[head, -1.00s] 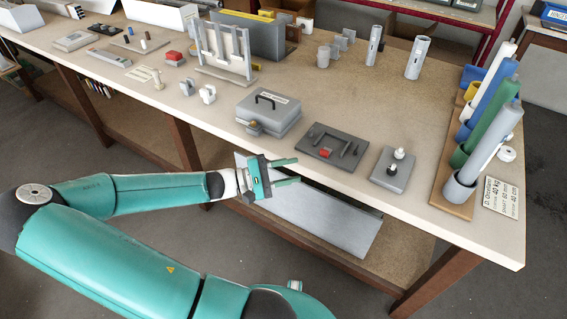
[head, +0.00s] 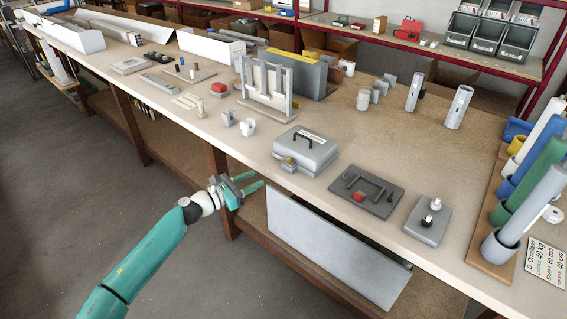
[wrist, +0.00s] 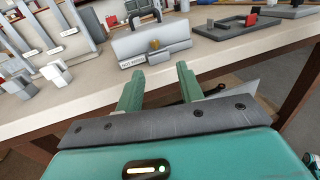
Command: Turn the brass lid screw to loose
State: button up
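The grey lidded box (head: 306,152) with a black handle sits near the front edge of the bench. The brass lid screw (wrist: 154,44) shows as a small knob on the box's front face in the wrist view, just beyond and between my fingertips. In the head view the screw (head: 288,161) is small and its turn position cannot be read. My gripper (head: 258,181) is off the bench's front edge, left of and nearer than the box. In the wrist view its two green fingers (wrist: 160,74) are apart with nothing between them.
White brackets (head: 247,127) stand left of the box. A dark plate with a red block (head: 359,196) and a grey plate with knobs (head: 428,222) lie to its right. A grey panel (head: 335,250) leans below the bench edge. Floor at the left is clear.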

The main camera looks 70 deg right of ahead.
aim_at(289, 161)
jog(key=shift+n, duration=0.3)
jog(key=x, duration=0.9)
jog(key=w+x, duration=0.1)
jog(key=x, duration=0.3)
jog(key=shift+d, duration=0.4)
jog(key=shift+s, duration=0.1)
grip_shut()
